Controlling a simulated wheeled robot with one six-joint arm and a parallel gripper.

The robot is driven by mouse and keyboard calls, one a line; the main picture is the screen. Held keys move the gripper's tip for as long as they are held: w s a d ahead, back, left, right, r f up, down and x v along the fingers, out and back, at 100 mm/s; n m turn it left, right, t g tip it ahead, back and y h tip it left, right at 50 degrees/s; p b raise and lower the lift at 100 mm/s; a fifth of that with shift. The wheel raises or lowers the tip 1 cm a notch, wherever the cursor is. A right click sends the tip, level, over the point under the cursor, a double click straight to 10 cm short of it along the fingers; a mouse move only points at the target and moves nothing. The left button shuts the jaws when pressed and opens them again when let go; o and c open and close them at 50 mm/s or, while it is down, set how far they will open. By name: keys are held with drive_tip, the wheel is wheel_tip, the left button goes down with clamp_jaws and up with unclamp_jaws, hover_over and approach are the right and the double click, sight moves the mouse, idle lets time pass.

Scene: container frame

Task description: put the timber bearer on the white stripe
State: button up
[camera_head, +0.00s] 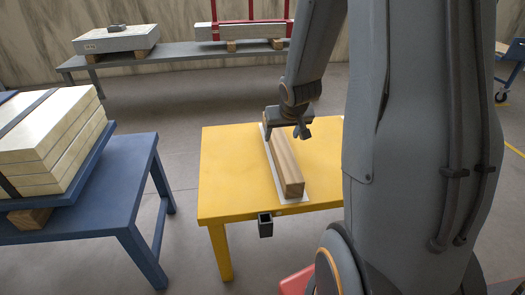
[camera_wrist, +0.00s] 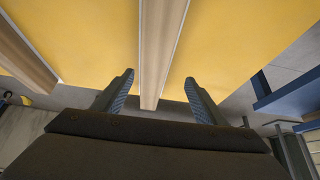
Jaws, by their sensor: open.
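A timber bearer (camera_head: 285,165) lies lengthwise on the white stripe (camera_head: 278,188) on the yellow table (camera_head: 228,170). The stripe shows along its left side and at its near end. My gripper (camera_head: 286,131) is at the bearer's far end, with its fingers apart. In the wrist view the open fingers (camera_wrist: 159,80) are on either side of this bearer (camera_wrist: 162,50), with gaps to both. A second timber length (camera_wrist: 22,45) with a pale edge shows at the left of the wrist view. In the head view my arm hides the table's right part.
A blue table (camera_head: 110,235) with stacked pale slabs (camera_head: 50,140) stands at left. A grey bench (camera_head: 180,55) with a slab and a beam on blocks is at the back. The yellow table's left part is clear. A black square bracket (camera_head: 265,225) hangs at its front edge.

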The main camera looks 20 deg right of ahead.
drive_tip(key=s+a+r+n+g, duration=0.1)
drive_tip(key=s+a+r, duration=0.15)
drive_tip(key=a, duration=0.35)
drive_tip(key=s+a+r+n+g+y, duration=0.1)
drive_tip(key=s+a+r, duration=0.1)
drive_tip(key=s+a, duration=0.25)
drive_tip(key=s+a+r+n+g, duration=0.1)
drive_tip(key=s+a+r, duration=0.2)
drive_tip(key=a, duration=0.3)
drive_tip(key=s+a+r+n+g, duration=0.1)
drive_tip(key=s+a+r, duration=0.1)
drive_tip(key=s+a, duration=0.3)
drive_tip(key=s+a+r+n+g+y, duration=0.1)
drive_tip(key=s+a, duration=0.4)
drive_tip(key=s, duration=0.6)
drive_tip(key=shift+a+r+n+g, duration=0.25)
drive_tip(key=shift+r+n+g, duration=0.25)
drive_tip(key=shift+r+n, duration=0.15)
drive_tip(key=d+r+m+p, duration=0.3)
drive_tip(key=d+r+p, duration=0.6)
drive_tip(key=p, duration=1)
wheel_tip(320, 180, up, 2)
drive_tip(key=shift+d+r+p, duration=0.1)
drive_tip(key=shift+d+p, duration=0.2)
drive_tip(key=shift+d, duration=0.05)
